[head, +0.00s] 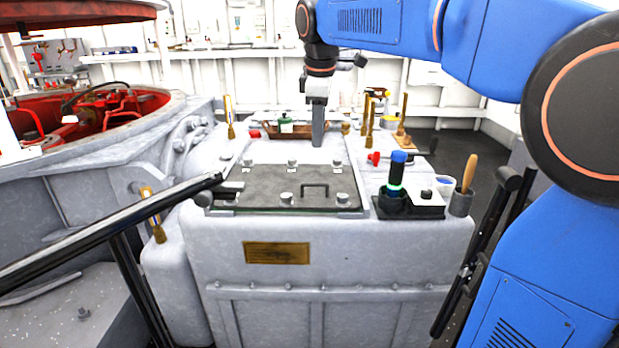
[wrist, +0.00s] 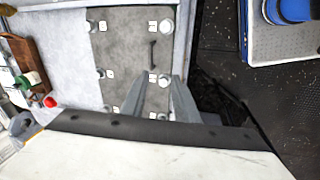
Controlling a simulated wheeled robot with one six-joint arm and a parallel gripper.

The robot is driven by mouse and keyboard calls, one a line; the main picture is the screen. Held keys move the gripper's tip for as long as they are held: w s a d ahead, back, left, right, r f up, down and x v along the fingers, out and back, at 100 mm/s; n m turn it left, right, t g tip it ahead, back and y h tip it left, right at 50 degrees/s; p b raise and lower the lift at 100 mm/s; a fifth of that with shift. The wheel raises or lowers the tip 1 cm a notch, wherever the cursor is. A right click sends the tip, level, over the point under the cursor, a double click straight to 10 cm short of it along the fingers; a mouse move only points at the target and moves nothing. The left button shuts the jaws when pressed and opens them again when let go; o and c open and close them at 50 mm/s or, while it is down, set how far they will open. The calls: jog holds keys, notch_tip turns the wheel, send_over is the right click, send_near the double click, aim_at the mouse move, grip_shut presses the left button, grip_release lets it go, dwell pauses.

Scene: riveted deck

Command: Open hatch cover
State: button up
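The hatch cover (head: 262,182) is a dark grey plate with bolts around its rim, lying flat and shut on top of the pale grey block. A dark bar handle (head: 315,187) stands on its near right part. My gripper (head: 318,140) points down at the far edge of the cover, apart from the handle. In the wrist view the cover (wrist: 125,48) and its handle (wrist: 152,55) lie beyond my fingertips (wrist: 163,78). A gap shows between the fingers, with nothing held in it.
A brown wooden tray (head: 295,130) with a green-banded item sits behind the cover. A blue-topped cylinder (head: 397,175) and a cup with a wooden-handled tool (head: 463,195) stand to the right. A dark rail (head: 110,228) crosses the left front. A brass plate (head: 277,253) marks the block's front.

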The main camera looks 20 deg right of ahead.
jog(key=w+a+n, duration=0.1)
jog(key=w, duration=0.2)
send_over(310, 198)
jog(key=s+x, duration=0.1)
jog(key=x, duration=0.4)
jog(key=s+x, duration=0.1)
jog(key=x, duration=0.4)
jog(key=s+x, duration=0.1)
jog(key=x, duration=0.4)
jog(key=shift+a+f, duration=0.3)
jog(key=shift+f, duration=0.45)
grip_shut()
